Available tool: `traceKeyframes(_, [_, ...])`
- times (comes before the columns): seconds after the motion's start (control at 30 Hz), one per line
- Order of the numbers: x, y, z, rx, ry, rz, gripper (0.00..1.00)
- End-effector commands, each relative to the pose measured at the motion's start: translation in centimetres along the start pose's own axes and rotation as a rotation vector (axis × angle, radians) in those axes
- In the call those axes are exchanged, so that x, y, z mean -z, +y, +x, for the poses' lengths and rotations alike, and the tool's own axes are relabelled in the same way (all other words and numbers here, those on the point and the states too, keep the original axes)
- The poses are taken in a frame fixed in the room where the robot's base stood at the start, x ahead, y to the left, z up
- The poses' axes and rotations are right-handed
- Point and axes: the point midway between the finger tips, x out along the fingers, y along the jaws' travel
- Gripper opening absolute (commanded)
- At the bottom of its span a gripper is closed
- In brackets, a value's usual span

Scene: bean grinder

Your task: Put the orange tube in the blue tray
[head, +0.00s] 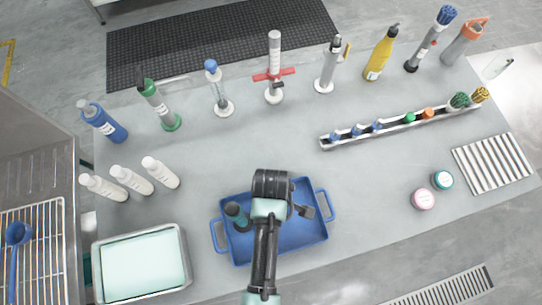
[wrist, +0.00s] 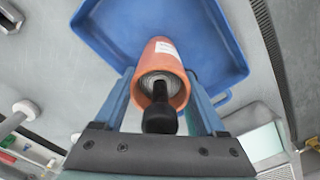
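The orange tube (wrist: 165,58) is in the wrist view, with a white label on its side and a dark knob at the near end. My gripper (wrist: 160,78) has its two blue-grey fingers against both sides of the tube and holds it. The blue tray (wrist: 215,40) lies behind the tube in the wrist view. In the head view the blue tray (head: 305,250) stands near the table's front edge, with my arm over it. My arm hides the tube there. I cannot tell whether the tube touches the tray floor.
White bottles (head: 131,180) stand left of the tray, and a metal pan (head: 145,265) lies at front left. Several tools line the back edge. A narrow rack (head: 390,127) is at the right, with two small jars (head: 423,198) (head: 443,180). The table between is clear.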

Motion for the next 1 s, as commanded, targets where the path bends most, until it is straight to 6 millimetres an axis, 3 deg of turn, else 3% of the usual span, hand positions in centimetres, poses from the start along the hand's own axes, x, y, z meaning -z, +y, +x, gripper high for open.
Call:
traceKeyframes(0.03, [0.0, 0.0, 0.0, 0.0, 0.0, 0.0, 0.82])
traceKeyframes(0.13, [0.0, 0.0, 0.0, 0.0, 0.0, 0.0, 1.0])
traceKeyframes(0.37, [0.0, 0.0, -0.1, 0.0, 0.0, 0.0, 1.0])
traceKeyframes(0.53, [0.0, 0.1, -1.1, -0.003, 0.001, 0.0, 1.0])
traceKeyframes(1.0, [0.1, 0.2, -10.2, -0.005, 0.002, -0.001, 1.0])
